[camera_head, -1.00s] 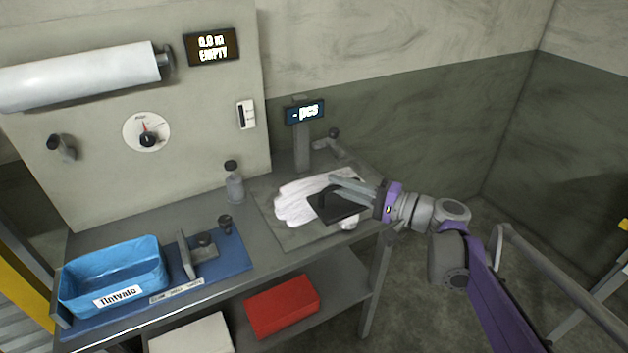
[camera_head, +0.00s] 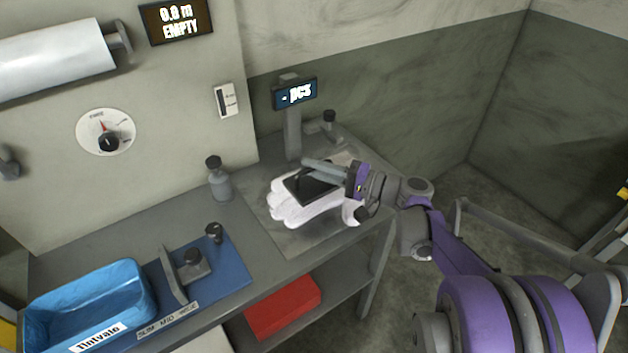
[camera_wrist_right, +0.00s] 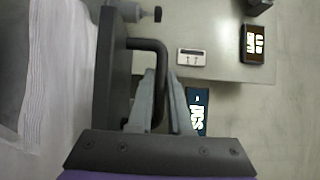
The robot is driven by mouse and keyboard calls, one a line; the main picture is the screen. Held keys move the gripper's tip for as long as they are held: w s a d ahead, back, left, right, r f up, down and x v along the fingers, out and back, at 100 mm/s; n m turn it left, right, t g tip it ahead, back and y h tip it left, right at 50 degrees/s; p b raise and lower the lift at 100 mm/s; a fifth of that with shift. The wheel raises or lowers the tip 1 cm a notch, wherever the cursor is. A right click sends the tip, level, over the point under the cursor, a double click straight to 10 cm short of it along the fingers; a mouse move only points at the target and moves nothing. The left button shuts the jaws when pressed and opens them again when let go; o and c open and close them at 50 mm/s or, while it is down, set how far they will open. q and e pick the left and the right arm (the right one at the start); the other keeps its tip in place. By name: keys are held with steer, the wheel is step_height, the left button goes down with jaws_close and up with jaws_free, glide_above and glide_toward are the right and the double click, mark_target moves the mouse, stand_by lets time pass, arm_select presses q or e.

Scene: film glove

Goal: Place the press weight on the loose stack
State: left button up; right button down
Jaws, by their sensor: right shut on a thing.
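The press weight (camera_head: 309,187) is a dark flat plate with a bent handle. In the head view it is over the loose stack (camera_head: 292,210) of white gloves on the scale plate at the right of the bench. My right gripper (camera_head: 322,168) is shut on the weight's handle, which shows between the fingers in the wrist view (camera_wrist_right: 158,100). There the plate (camera_wrist_right: 112,85) stands beside the white stack (camera_wrist_right: 60,70); whether they touch is hard to tell. My left gripper is not in view.
A scale display (camera_head: 294,93) stands on a post behind the stack. A grey bottle (camera_head: 219,180) stands to its left. A blue bin (camera_head: 90,300) and a blue mat (camera_head: 232,270) with a fixture lie at the left. A red box (camera_head: 283,306) is on the lower shelf.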

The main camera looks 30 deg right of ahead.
mark_target(314, 181)
steer(key=shift+f, duration=1.75)
steer(key=shift+b, duration=0.3)
steer(key=shift+f, duration=0.4)
steer(key=c, duration=0.8)
jaws_free()
steer(key=shift+b, duration=0.3)
steer(key=shift+c, duration=0.2)
steer(key=shift+r, duration=0.1)
steer(key=shift+r+p, duration=0.5)
steer(key=v, duration=1.2)
steer(key=shift+f+b, duration=0.25)
steer(key=shift+b, duration=0.1)
